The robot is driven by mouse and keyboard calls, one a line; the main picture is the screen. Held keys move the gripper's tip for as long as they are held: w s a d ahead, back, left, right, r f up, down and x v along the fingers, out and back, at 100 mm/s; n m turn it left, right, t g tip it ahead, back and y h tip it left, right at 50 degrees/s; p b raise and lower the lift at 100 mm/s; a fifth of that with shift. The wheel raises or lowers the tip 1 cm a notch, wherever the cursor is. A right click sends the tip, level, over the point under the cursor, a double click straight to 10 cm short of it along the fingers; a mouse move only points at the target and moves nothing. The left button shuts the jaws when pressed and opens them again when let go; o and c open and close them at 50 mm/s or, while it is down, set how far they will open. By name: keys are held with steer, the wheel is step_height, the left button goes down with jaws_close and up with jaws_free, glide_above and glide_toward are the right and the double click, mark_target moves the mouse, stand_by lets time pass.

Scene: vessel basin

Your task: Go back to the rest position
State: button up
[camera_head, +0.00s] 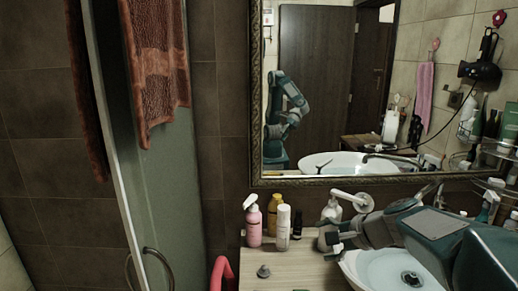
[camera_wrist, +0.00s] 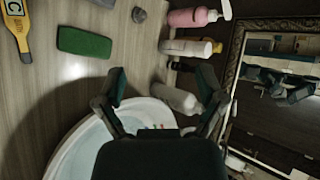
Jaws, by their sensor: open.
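My gripper (camera_head: 324,238) is above the counter, just left of the white vessel basin (camera_head: 385,268), with my arm reaching in from the right. In the wrist view my gripper (camera_wrist: 162,84) has its two fingers spread wide with nothing held between them. A whitish bottle (camera_wrist: 176,98) shows beyond the gap, near the right finger; I cannot tell its distance from the finger. The basin's rim (camera_wrist: 70,143) shows below left of the fingers. Part of the basin is hidden by my arm.
A green pad (camera_wrist: 84,42), a yellow tool (camera_wrist: 17,28) and a grey knob-like item (camera_wrist: 139,15) lie on the counter (camera_wrist: 50,85). A glass partition stands left.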

steer(key=s+f+n+h, duration=0.1)
steer(key=s+n+h, duration=0.2)
steer(key=s+n, duration=0.3)
steer(key=s+f+n+g+h, duration=0.1)
steer(key=s+n+h, duration=0.3)
steer(key=s, duration=1.3)
steer(key=n, duration=0.2)
steer(key=shift+s+d+f+n+h, duration=0.25)
steer(key=shift+f+n+h, duration=0.05)
steer(key=shift+f, duration=0.1)
